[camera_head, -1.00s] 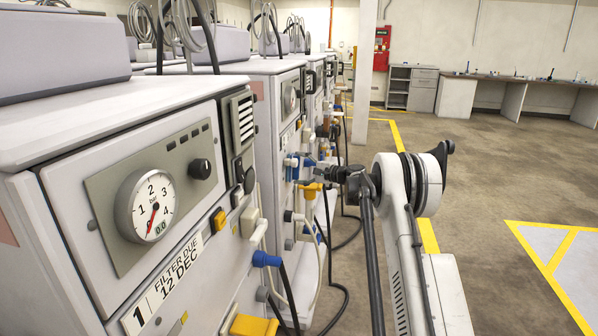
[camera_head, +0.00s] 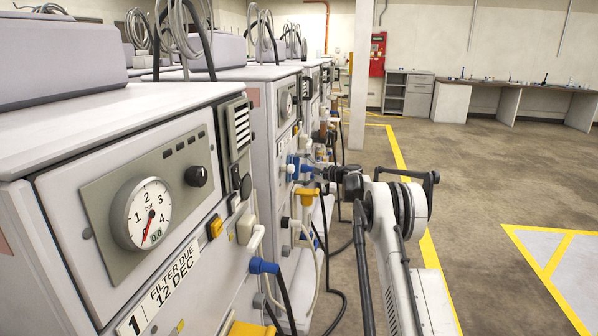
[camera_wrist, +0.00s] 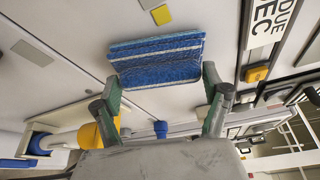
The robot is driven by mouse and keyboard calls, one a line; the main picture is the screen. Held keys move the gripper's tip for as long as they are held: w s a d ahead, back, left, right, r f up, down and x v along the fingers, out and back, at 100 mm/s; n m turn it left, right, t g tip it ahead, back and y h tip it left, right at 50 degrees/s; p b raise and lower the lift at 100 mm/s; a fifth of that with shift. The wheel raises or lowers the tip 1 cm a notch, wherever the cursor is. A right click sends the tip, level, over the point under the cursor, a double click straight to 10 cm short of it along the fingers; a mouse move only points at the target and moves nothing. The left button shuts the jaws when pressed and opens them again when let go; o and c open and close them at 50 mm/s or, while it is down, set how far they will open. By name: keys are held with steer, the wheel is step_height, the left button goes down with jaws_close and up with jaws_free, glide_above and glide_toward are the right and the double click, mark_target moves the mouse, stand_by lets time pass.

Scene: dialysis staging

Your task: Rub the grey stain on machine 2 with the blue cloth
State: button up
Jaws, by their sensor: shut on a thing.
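In the wrist view, the blue cloth (camera_wrist: 158,62), a striped pad with pale edges, is held between the two fingertips of my gripper (camera_wrist: 161,82). It lies close against a white machine front; contact cannot be told for sure. In the head view, my gripper (camera_head: 318,172) reaches left to the front of machine 2 (camera_head: 262,125), the second machine in the row. The cloth is too small there to make out clearly. I see no grey stain in either view; the cloth or gripper may hide it.
Machine 1 (camera_head: 110,190), with a gauge and filter label, stands nearest. Yellow (camera_wrist: 90,136) and blue (camera_wrist: 160,129) connectors and a yellow-orange button (camera_wrist: 257,73) are near the gripper. Dark hoses hang along the machine fronts. The floor (camera_head: 480,190) to the right is open.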

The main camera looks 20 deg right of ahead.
steer(key=shift+w+d, duration=0.5)
steer(key=shift+w, duration=0.15)
steer(key=shift+w+d, duration=0.45)
steer(key=shift+w, duration=0.2)
steer(key=shift+s+a+b, duration=0.2)
steer(key=shift+s+a, duration=0.9)
steer(key=shift+s, duration=0.3)
steer(key=shift+s+a+b, duration=0.2)
steer(key=shift+s+a, duration=0.95)
steer(key=shift+s, duration=0.3)
steer(key=shift+s+a+b, duration=0.2)
steer(key=shift+s+a, duration=0.9)
steer(key=shift+s, duration=0.3)
steer(key=shift+d, duration=0.1)
steer(key=s+d, duration=0.3)
steer(key=d, duration=0.2)
steer(key=shift+s, duration=0.3)
steer(key=shift+s+d, duration=0.1)
steer(key=shift+s+d, duration=0.8)
steer(key=shift+d, duration=0.3)
